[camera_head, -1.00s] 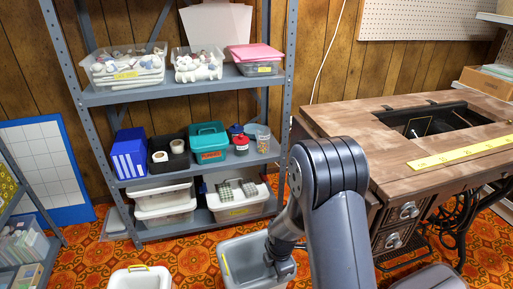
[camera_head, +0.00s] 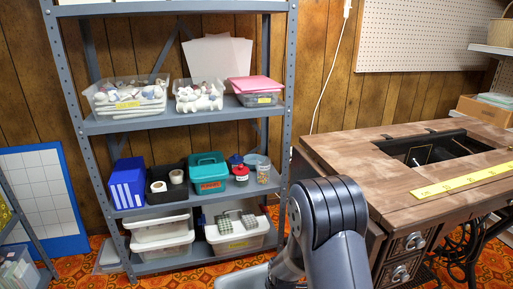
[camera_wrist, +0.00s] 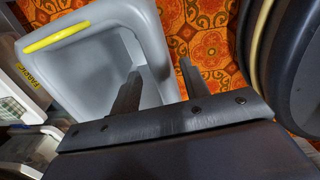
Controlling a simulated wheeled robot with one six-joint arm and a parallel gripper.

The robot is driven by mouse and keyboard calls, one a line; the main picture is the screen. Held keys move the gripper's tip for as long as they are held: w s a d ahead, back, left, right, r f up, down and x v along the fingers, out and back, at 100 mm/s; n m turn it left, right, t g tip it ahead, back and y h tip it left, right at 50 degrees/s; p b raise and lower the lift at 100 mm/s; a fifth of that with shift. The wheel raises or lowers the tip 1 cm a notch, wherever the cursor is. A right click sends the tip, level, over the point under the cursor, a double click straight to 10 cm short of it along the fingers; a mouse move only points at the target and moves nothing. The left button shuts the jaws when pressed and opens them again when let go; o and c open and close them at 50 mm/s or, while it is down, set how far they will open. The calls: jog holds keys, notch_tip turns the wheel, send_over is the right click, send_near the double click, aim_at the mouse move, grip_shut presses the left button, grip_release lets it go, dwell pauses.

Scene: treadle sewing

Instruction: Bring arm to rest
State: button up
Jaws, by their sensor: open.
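My gripper (camera_wrist: 157,88) shows in the wrist view with its two dark fingers apart and nothing between them. It is over or beside a grey plastic bin (camera_wrist: 62,72) with a yellow handle, which stands on the orange patterned carpet; the exact height above the bin cannot be told. In the head view my arm rises at the lower middle, and the gripper itself is out of frame. The grey bin's rim (camera_head: 243,279) shows at the bottom edge, partly hidden by my arm.
A grey metal shelf (camera_head: 190,122) with tubs and boxes stands behind the bin. A wooden treadle sewing table (camera_head: 400,190) with a yellow ruler (camera_head: 465,181) is close on the right of my arm. Carpet shows at the lower left.

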notch_tip(320, 180, up, 11)
jog(key=p, duration=0.6)
notch_tip(320, 180, down, 11)
jog(key=b, duration=0.5)
jog(key=shift+f+b, duration=0.15)
jog(key=shift+b, duration=0.2)
notch_tip(320, 180, up, 26)
jog(key=p, duration=1.9)
jog(key=shift+f+p, duration=0.15)
jog(key=shift+p, duration=0.2)
